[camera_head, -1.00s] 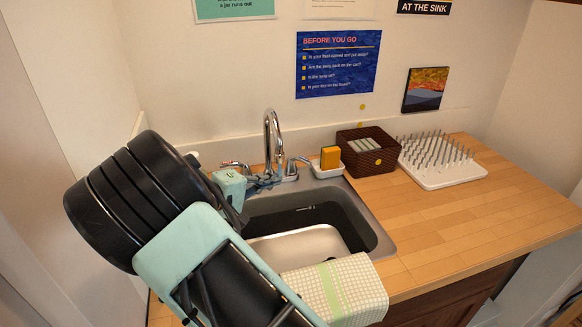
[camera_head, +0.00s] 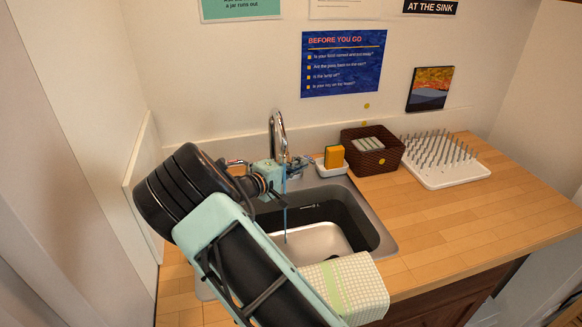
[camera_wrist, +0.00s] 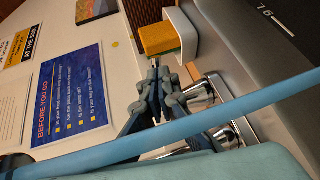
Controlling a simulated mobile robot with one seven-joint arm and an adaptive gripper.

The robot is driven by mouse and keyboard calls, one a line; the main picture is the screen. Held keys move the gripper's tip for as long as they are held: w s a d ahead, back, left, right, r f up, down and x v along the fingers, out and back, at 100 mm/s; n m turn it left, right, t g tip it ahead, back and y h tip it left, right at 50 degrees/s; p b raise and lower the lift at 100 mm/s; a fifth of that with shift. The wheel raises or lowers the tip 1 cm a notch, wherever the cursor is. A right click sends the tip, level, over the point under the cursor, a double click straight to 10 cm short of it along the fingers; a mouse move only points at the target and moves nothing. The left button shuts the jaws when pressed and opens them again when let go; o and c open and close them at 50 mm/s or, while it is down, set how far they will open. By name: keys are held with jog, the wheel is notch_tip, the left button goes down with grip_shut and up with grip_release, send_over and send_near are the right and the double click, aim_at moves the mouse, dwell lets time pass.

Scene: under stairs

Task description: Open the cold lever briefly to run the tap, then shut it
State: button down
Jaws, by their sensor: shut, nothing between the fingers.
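The chrome tap (camera_head: 276,135) stands at the back of the sink. A thin blue stream of water (camera_head: 285,215) falls from it into the basin. The stream also crosses the wrist view as a blue band (camera_wrist: 170,131). My gripper (camera_head: 296,165) is shut and empty, at the right side of the tap by the right-hand chrome lever (camera_wrist: 200,90). In the wrist view its fingertips (camera_wrist: 155,66) are close beside that lever; I cannot tell whether they touch. The left lever (camera_head: 237,163), with a red mark, is partly hidden by my arm.
A sponge (camera_head: 334,156) in a white holder and a brown basket (camera_head: 378,158) stand right of the tap. A white drying rack (camera_head: 446,170) is farther right. A checked cloth (camera_head: 345,290) hangs at the sink's front. The right counter is clear.

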jog(key=shift+w+d+f, duration=0.1)
jog(key=shift+w+d, duration=0.15)
dwell(0.3)
jog(key=d+b, duration=0.1)
jog(key=b, duration=0.2)
jog(key=shift+w+f, duration=0.35)
jog(key=shift+w+d+r+b, duration=0.2)
jog(key=shift+d+b, duration=0.15)
jog(key=shift+b, duration=0.65)
jog(key=shift+r, duration=0.1)
jog(key=shift+s+a, duration=0.1)
jog(key=shift+s, duration=0.05)
